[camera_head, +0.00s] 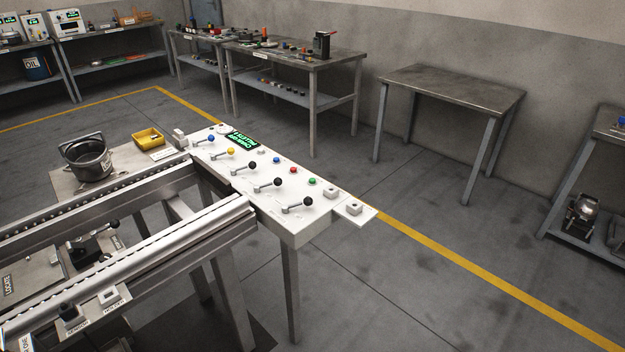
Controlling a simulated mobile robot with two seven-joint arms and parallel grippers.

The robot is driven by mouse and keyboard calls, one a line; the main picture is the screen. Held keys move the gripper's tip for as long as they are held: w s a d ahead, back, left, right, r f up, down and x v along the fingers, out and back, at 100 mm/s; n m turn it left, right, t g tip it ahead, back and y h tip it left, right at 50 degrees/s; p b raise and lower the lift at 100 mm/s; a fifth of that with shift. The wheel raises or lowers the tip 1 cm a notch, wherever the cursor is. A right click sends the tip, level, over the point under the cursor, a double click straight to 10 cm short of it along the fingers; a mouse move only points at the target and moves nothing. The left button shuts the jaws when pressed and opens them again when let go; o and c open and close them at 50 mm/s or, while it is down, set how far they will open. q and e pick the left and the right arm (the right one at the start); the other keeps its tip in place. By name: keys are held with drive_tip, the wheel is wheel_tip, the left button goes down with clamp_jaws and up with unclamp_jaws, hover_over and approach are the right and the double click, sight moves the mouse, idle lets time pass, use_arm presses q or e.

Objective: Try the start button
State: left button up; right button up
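A white control panel (285,222) stands at the end of a rail conveyor in the middle of the view. A green button (312,181) sits near its right end, with a red button (293,170) to its left and a blue button (277,160) further left. Any button labels are too small to read, so I cannot tell which is the start button. A dark display (242,141) with green text lies at the panel's far left. Neither of my grippers is in view.
Several levers with ball knobs (308,201) stand along the panel's near side. Small white boxes (354,208) sit at its right end. A dark pot (88,158) and yellow tray (149,138) are at the left. Floor right of the panel is clear.

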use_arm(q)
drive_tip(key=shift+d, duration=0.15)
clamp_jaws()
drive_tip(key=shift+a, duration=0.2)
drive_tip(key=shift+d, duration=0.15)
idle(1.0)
